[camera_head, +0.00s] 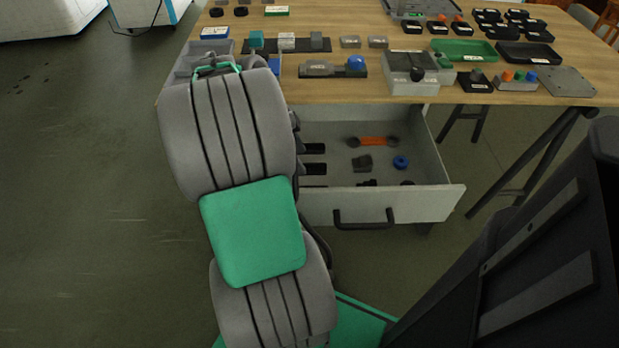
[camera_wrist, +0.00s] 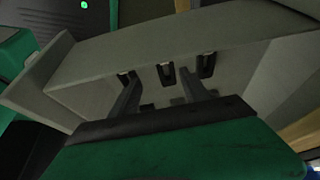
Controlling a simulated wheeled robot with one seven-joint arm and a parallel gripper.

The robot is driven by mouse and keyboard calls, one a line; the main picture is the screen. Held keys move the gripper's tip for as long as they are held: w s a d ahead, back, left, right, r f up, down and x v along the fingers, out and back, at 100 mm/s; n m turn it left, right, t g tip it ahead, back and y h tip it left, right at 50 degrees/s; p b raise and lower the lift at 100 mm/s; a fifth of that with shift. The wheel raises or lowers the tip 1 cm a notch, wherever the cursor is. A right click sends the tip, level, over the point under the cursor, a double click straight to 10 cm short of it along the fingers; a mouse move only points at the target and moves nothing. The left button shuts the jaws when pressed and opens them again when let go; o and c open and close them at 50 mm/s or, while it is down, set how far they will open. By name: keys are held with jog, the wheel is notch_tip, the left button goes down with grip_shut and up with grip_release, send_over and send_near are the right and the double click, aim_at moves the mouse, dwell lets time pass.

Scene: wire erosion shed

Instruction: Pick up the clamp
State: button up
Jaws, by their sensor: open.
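My gripper (camera_wrist: 160,78) is open in the wrist view, with its two dark fingers apart and nothing between them. It points into the open drawer (camera_head: 440,165), whose pale wall (camera_wrist: 180,40) crosses the wrist view. Three dark pieces with light ends (camera_wrist: 166,74) lie in a row just beyond the fingertips; similar black bars (camera_head: 314,148) show at the drawer's left in the head view. A dark grey blocky piece (camera_head: 361,163) lies mid-drawer. I cannot tell for certain which piece is the clamp. My arm hides most of my gripper in the head view.
The drawer's front handle (camera_head: 363,222) faces outward. Above it, the wooden table (camera_head: 340,92) carries trays and blocks. Open floor (camera_head: 100,200) lies to the left.

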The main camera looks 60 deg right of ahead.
aim_at(309, 170)
jog(key=b+x, duration=0.1)
jog(key=x, duration=0.3)
jog(key=shift+s+d+f+b, duration=0.15)
jog(key=shift+s+f+b, duration=0.05)
jog(key=shift+f+b, duration=0.15)
jog(key=shift+r, duration=0.1)
jog(key=shift+c, duration=0.2)
grip_shut()
